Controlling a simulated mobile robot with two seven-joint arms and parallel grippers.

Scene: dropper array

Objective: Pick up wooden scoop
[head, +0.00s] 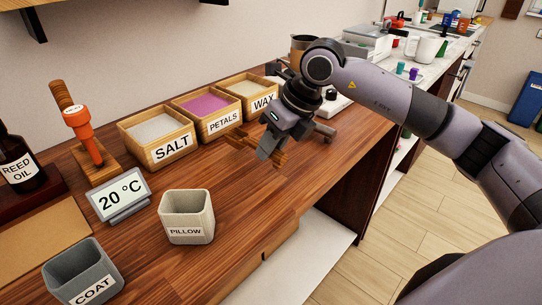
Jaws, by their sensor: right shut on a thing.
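My right gripper (269,150) reaches in from the right over the wooden counter, pointing down in front of the box labelled WAX. It is shut on the wooden scoop (240,142), a brown piece that shows to the left of the fingers and a little below them. The fingers hide the scoop's middle. Its brown colour is close to the counter's, so I cannot tell whether it still touches the surface. My left gripper is not in view.
Wooden boxes labelled SALT (171,149), PETALS (224,124) and WAX (263,103) stand behind. A temperature display (119,197), a grey PILLOW cup (187,217) and a COAT cup (85,274) stand at the left. Counter between the PILLOW cup and my gripper is clear.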

